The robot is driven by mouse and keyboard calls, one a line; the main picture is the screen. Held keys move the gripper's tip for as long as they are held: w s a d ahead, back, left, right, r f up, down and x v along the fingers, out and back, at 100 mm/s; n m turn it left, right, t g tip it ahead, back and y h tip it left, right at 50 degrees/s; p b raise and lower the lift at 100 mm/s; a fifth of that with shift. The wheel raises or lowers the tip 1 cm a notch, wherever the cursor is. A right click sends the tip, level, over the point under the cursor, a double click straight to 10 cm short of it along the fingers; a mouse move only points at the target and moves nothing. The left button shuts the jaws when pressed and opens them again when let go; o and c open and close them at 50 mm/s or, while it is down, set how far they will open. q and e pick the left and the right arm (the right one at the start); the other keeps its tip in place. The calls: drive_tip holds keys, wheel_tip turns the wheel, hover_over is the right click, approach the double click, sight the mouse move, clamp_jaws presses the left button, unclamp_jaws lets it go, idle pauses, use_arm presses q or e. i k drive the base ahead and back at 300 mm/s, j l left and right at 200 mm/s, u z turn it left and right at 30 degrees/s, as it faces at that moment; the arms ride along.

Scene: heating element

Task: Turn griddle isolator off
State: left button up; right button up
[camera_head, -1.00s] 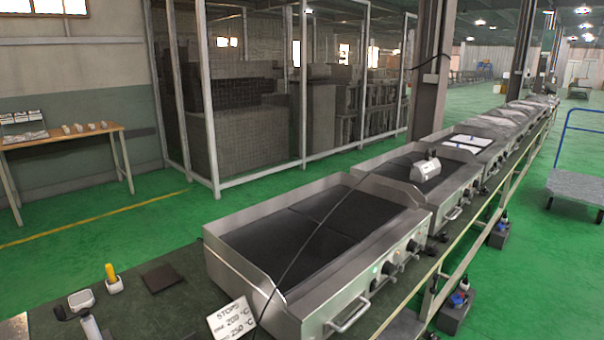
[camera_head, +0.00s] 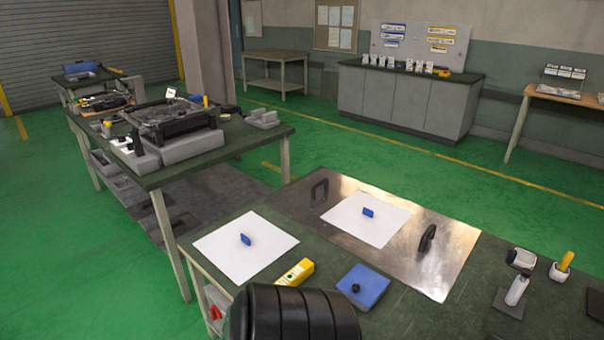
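I cannot make out a griddle or a griddle isolator in the current head view. Neither of my grippers is in view.
A dark green bench (camera_head: 400,318) in front bears a metal plate (camera_head: 385,257) with handles, white sheets (camera_head: 245,262), a yellow tool (camera_head: 296,271) and a blue block (camera_head: 362,285). A second bench (camera_head: 170,177) stands left. Green floor (camera_head: 418,173) lies clear between bench and grey cabinets (camera_head: 400,103).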

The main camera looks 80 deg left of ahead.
sight(214, 312)
drive_tip(key=u, duration=3.25)
